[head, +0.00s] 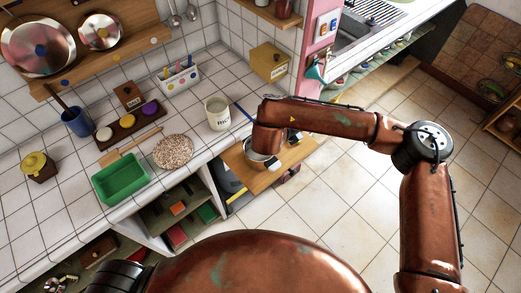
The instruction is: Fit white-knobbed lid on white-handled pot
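A silver pot (257,158) stands on a pulled-out wooden board (237,165) below the counter's right end. My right arm reaches in from the right, and its wrist bends down directly over this pot. The wrist covers much of the pot, and the fingers of my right gripper are too hidden to read. A small dark and pale piece shows at the pot's right side; I cannot tell whether it is a handle or part of the gripper. I see no white-knobbed lid; it may be hidden under the wrist. My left gripper is out of view.
Two lids, one blue-knobbed (40,50) and one with a yellowish knob (99,31), hang on the wall board. The counter holds a green tub (120,179), a woven round mat (173,152), a white canister (218,114) and a blue cup (77,122). The floor at right is clear.

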